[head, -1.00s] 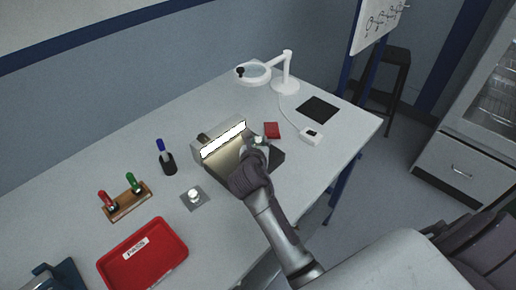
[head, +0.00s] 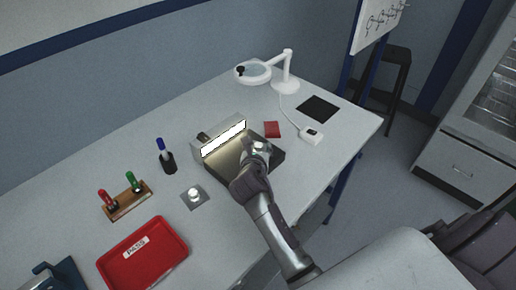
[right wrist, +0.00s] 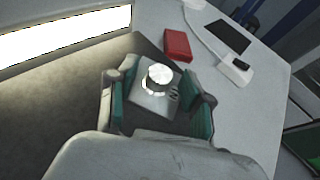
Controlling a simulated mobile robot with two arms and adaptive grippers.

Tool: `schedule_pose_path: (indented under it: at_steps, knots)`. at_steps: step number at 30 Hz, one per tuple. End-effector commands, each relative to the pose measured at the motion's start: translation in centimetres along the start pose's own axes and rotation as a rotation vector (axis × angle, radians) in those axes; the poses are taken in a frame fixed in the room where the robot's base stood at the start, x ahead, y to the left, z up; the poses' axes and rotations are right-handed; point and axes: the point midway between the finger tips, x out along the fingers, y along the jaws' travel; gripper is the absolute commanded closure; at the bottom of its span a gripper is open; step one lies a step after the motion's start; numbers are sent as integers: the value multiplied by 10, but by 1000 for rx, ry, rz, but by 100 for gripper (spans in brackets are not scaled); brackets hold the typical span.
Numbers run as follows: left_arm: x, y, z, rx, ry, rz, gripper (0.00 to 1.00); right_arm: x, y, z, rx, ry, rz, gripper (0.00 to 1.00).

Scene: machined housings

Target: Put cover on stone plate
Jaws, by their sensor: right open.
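The cover (right wrist: 148,101), a small grey square piece with a shiny round knob, is between the fingers of my right gripper (right wrist: 157,104) in the right wrist view. The fingers are open on either side of it. It appears to rest on the dark stone plate (right wrist: 50,115), though its underside is hidden. In the head view, my right gripper (head: 259,152) is over the stone plate (head: 275,161), in front of a bright light bar, and hides part of the plate. My left gripper is out of view.
A similar knobbed square piece (head: 194,196) lies on the table. A red block (head: 272,129), white magnifier lamp (head: 286,86), black pad (head: 319,109), pen holder (head: 168,163), wooden stamp rack (head: 127,203) and red tray (head: 145,256) stand around. The light bar (head: 223,139) is close behind my gripper.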

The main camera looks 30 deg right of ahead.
Motion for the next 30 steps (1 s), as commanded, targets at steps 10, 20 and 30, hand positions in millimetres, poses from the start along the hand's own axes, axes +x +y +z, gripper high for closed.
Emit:
schedule_pose_path:
  at_steps: [10,20,30]
  knots:
    - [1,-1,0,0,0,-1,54,-45,0,2,1,0,2,50]
    - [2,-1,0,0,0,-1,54,-107,0,2,1,1,0,50]
    - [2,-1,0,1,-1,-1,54,-121,0,3,1,0,-1,50]
